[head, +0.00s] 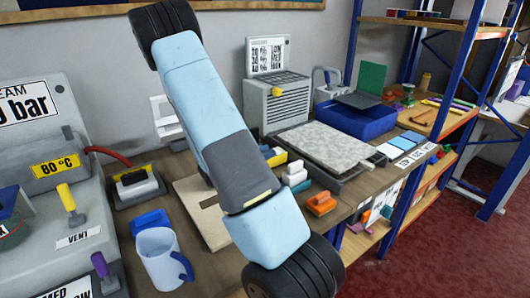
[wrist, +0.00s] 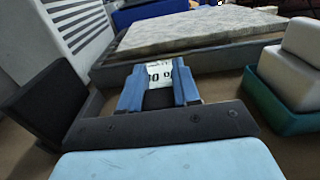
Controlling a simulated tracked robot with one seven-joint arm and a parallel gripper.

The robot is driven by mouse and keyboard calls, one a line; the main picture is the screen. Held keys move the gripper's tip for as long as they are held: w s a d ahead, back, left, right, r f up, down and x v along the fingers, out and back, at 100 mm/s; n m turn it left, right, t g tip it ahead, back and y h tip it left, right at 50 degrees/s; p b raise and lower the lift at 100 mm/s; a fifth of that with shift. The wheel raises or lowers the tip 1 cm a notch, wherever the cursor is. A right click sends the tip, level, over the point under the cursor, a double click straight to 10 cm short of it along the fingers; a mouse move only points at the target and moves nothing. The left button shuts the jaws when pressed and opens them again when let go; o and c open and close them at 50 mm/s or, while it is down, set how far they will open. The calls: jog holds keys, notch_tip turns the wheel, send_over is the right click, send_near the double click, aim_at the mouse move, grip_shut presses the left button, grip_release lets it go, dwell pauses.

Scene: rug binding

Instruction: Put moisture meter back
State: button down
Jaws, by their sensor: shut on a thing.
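In the wrist view, my gripper (wrist: 158,82) is shut, its two blue fingers on either side of a small dark thing with a white face (wrist: 159,72) bearing black digits. I take this to be the moisture meter, though most of it is hidden between the fingers. In the head view, my light blue and dark grey arm crosses the middle of the bench and hides the gripper and the meter. I cannot tell whether the meter touches the bench.
A pale mottled slab (head: 325,145) lies in a dark tray behind the gripper. A green holder with whitish blocks (wrist: 292,75) stands close on the right in the wrist view, a dark block (wrist: 42,105) on the left. A mug (head: 160,258) stands near the front.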

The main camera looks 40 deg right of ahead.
jog(key=shift+f, duration=0.3)
jog(key=c, duration=0.8)
grip_release()
jog(key=shift+r, duration=0.35)
jog(key=shift+a+r, duration=0.25)
jog(key=a, duration=1.1)
jog(key=shift+w+a, duration=0.15)
jog(key=shift+w, duration=0.15)
jog(key=s+a+r+m+t+y, duration=0.3)
jog(key=s+a+r+m+y, duration=0.5)
jog(key=r, duration=0.4)
jog(key=s+a+r+m+t+y, duration=0.3)
jog(key=s+a+r+m+y, duration=0.6)
jog(key=s+r, duration=0.3)
jog(key=shift+s+t+y, duration=0.3)
jog(key=shift+s+y, duration=0.2)
jog(key=shift+s, duration=0.2)
